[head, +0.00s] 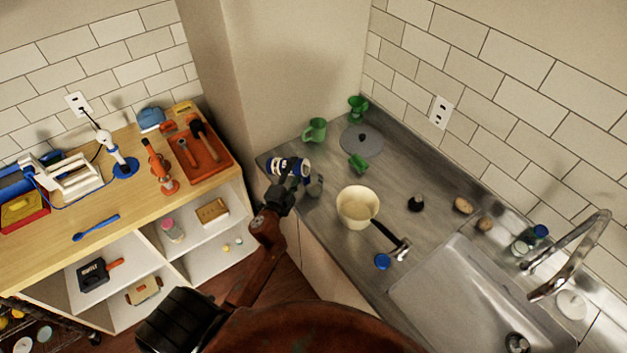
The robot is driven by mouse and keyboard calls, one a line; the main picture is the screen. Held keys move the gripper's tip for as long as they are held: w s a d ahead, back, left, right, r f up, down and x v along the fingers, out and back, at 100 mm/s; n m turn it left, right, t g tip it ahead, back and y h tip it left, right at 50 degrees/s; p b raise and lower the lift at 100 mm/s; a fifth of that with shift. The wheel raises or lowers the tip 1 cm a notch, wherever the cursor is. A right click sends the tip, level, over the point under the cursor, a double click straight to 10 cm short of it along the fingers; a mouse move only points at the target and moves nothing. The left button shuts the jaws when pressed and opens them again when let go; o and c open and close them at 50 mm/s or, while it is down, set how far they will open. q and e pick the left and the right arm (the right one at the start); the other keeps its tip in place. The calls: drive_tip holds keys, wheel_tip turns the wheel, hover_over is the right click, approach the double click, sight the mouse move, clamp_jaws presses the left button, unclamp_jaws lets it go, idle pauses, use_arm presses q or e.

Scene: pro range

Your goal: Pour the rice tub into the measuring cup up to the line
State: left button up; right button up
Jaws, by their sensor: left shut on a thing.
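My left gripper (287,184) is over the near left end of the steel counter, shut on a blue-and-white tub (291,165). The tub looks tipped on its side; its contents cannot be made out. A small grey cup-like thing (315,186) stands just right of the gripper. A larger cream round container (357,205) stands open further right on the counter. I cannot tell for sure which of these is the measuring cup, and no fill line can be made out. My right gripper is not in view.
Green cups (315,130) and a grey round disc (361,140) are at the back of the counter (400,165). A wooden shelf unit (110,205) with tools stands left.

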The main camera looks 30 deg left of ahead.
use_arm(q)
drive_tip(key=shift+w+d+r+m, duration=0.1)
drive_tip(key=shift+d+r+m, duration=0.2)
drive_tip(key=shift+d+m, duration=0.3)
idle(1.2)
